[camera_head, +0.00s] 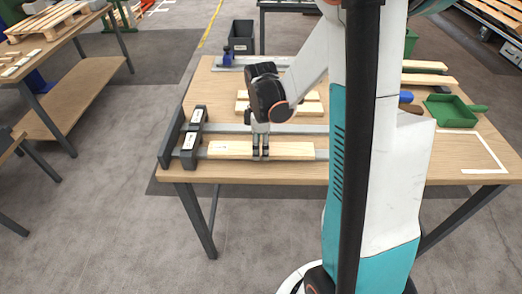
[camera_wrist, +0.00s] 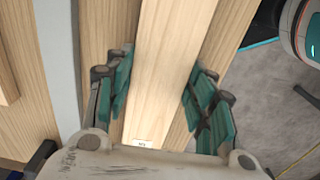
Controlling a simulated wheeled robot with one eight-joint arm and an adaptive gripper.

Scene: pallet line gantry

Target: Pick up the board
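A pale wooden board (camera_head: 220,150) with a small white label near its left end lies along the front of the workbench (camera_head: 300,173). My gripper (camera_head: 260,153) points down over the middle of this board. In the wrist view the board (camera_wrist: 165,75) runs lengthwise between the two teal-padded fingers of my gripper (camera_wrist: 162,68), with its label near the bottom. The fingers are apart, one on each long side of the board. Whether either pad touches the board cannot be told.
Black end stops (camera_head: 189,145) with white labels stand at the board's left end. A grey metal rail (camera_head: 225,129) runs just behind it. More short boards (camera_head: 310,107) lie farther back. A green dustpan (camera_head: 452,111) lies at the right, beside a white-marked rectangle.

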